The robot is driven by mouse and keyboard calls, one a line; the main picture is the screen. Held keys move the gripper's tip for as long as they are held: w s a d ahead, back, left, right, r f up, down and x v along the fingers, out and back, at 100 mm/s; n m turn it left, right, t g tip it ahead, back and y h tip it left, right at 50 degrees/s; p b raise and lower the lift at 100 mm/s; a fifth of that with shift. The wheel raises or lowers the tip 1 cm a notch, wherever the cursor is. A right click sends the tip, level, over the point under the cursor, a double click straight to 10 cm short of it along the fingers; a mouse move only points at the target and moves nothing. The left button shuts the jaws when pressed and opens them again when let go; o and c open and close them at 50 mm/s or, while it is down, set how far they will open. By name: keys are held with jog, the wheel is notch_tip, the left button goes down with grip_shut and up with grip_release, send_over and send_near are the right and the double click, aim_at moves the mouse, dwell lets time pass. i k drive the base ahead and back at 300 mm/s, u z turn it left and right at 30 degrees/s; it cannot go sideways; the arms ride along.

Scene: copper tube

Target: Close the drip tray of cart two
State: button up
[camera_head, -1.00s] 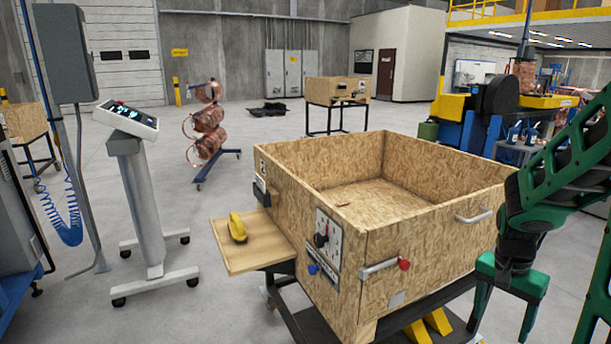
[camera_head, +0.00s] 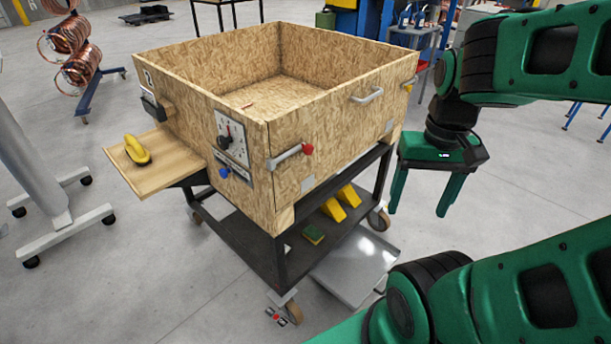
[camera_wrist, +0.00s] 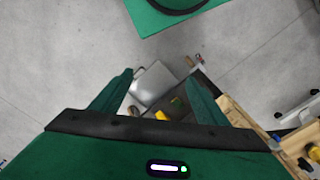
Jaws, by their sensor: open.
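The cart (camera_head: 252,228) is a black wheeled frame carrying a large open wooden box (camera_head: 325,140). The drip tray (camera_head: 352,268) is a flat grey metal tray low under the cart, sticking out past its near right side; my lower arm link hides part of its right end. It also shows in the wrist view (camera_wrist: 152,84), between my fingers. My gripper (camera_head: 420,212) is open and empty, pointing down to the right of the box, higher than the tray and apart from it. The gripper also shows in the wrist view (camera_wrist: 160,92).
A wooden side shelf (camera_head: 160,172) with a yellow object (camera_head: 137,149) juts from the box's left. Yellow wedges (camera_head: 341,203) and a sponge-like block (camera_head: 313,234) lie on the cart's lower shelf. A grey stand (camera_head: 38,170) is at left. Floor right of the cart is clear.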

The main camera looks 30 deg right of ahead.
aim_at(353, 269)
jog(key=k, duration=1.3)
jog(key=z, duration=0.65)
jog(key=i, duration=1)
jog(key=z, duration=0.2)
jog(key=k, duration=1.25)
jog(key=u, duration=0.35)
jog(key=i, duration=1.6)
jog(key=z, duration=0.55)
